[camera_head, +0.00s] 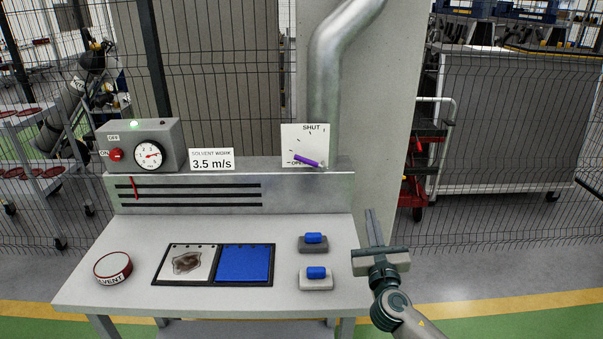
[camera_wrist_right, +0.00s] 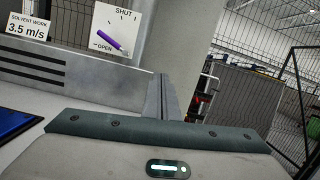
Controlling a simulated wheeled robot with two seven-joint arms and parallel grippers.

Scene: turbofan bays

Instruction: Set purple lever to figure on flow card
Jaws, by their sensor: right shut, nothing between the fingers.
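The purple lever (camera_head: 307,160) is on a white plate (camera_head: 318,144) marked SHUT at the top and OPEN at the lower left. Its purple grip points left and slightly up, near the OPEN end. The lever also shows in the right wrist view (camera_wrist_right: 110,42). The flow card (camera_head: 212,159) reads "SOLVENT WORK 3.5 m/s". A round gauge (camera_head: 149,155) on a grey box has a red needle near the 3. My right gripper (camera_head: 370,213) is shut and empty, right of the bench and apart from the lever. My left gripper is not in view.
The bench (camera_head: 210,304) holds a solvent tin (camera_head: 113,267), a framed tray with a stained cloth and blue pad (camera_head: 244,265), and two blue-topped blocks (camera_head: 313,243). A metal duct (camera_head: 325,70) rises behind the lever plate. A slotted back panel (camera_head: 308,193) stands below it.

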